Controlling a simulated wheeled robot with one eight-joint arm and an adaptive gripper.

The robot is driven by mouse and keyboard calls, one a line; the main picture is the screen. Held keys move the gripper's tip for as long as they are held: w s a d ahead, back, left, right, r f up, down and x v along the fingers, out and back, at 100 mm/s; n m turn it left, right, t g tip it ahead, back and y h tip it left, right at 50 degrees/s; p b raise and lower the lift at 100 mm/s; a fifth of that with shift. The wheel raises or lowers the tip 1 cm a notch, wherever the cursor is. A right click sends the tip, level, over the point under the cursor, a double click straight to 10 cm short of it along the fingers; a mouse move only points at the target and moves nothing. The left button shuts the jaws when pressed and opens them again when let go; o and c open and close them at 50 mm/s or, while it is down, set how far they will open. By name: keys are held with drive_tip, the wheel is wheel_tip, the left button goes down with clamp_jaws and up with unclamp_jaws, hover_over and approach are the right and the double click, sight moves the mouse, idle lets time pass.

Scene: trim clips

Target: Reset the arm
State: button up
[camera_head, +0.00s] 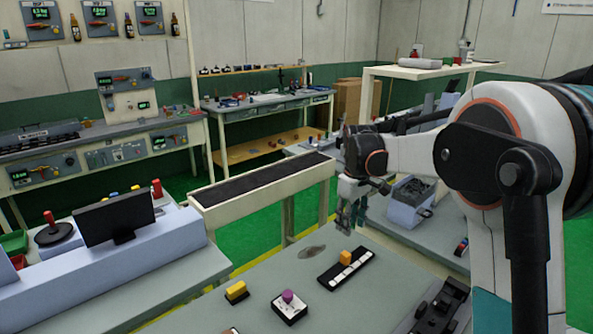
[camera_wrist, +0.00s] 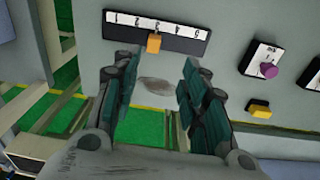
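My gripper (camera_head: 352,205) hangs from my arm above the far edge of the grey table (camera_head: 250,290). In the wrist view my gripper (camera_wrist: 157,95) has its two dark teal fingers spread wide, with nothing between them. Past the fingertips lies a black strip (camera_wrist: 190,42) with a white numbered scale and an orange block (camera_wrist: 154,43) on it. The strip (camera_head: 336,277) and its orange block (camera_head: 345,256) also show on the table in the head view. My gripper is apart from them.
Left of the strip, in the head view, are a purple knob (camera_head: 287,296) on a small plate and a yellow block (camera_head: 236,290) on a dark base. A dark device (camera_head: 440,308) lies at the right. A long raised black-topped stand (camera_head: 262,183) and a grey-blue bin (camera_head: 408,203) stand beyond the table.

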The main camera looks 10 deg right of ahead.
drive_tip(key=s+a+r+m+t, duration=0.1)
drive_tip(key=s+r+m+t, duration=0.1)
drive_tip(key=s+r, duration=0.5)
drive_tip(key=s+a+r+m+t, duration=0.1)
drive_tip(key=s+r, duration=0.1)
drive_tip(key=s, duration=0.9)
drive_tip(key=s+f+m+t, duration=0.1)
drive_tip(key=s+f, duration=0.1)
drive_tip(key=s, duration=0.6)
drive_tip(key=s+a+f+m+t, duration=0.1)
drive_tip(key=s+f+m+t, duration=0.1)
drive_tip(key=s, duration=0.6)
drive_tip(key=shift+f+m+t, duration=0.3)
drive_tip(key=shift+f, duration=0.05)
drive_tip(key=shift+o, duration=0.5)
drive_tip(key=shift+r, duration=0.1)
idle(0.9)
